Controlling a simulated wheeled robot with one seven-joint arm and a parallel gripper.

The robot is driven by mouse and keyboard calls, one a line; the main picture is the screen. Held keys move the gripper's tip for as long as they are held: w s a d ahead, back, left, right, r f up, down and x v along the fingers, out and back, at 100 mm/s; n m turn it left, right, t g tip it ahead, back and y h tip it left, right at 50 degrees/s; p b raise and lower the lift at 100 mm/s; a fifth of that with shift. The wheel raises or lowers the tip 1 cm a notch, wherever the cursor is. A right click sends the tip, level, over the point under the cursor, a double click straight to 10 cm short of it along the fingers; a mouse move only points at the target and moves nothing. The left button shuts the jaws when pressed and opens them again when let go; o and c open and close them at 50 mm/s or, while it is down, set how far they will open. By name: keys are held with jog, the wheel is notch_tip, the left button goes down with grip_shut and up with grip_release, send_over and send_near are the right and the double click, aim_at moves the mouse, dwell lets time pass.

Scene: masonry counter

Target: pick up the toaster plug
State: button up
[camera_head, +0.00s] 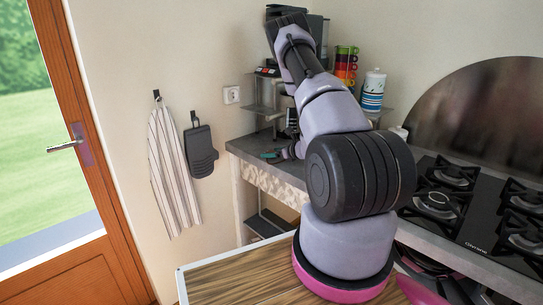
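My arm rises from its base in the foreground, and its far end comes down behind my own links over the left end of the counter (246,147). My gripper (279,154) seems to be the small dark shape with a teal patch, low over the counter top. It is too small and partly covered to show whether its fingers are open or shut. I cannot make out the toaster plug; it may be hidden by my arm or gripper. A toaster is not clearly visible either.
A metal shelf (262,109) stands on the counter, with stacked coloured cups (346,64) and a blue-and-white canister (373,91). A gas hob (470,205) is at right. A striped towel (172,170) and dark oven mitt (200,151) hang left, near a wooden door (104,215).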

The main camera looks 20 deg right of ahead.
grip_shut()
jog(key=shift+r, duration=0.1)
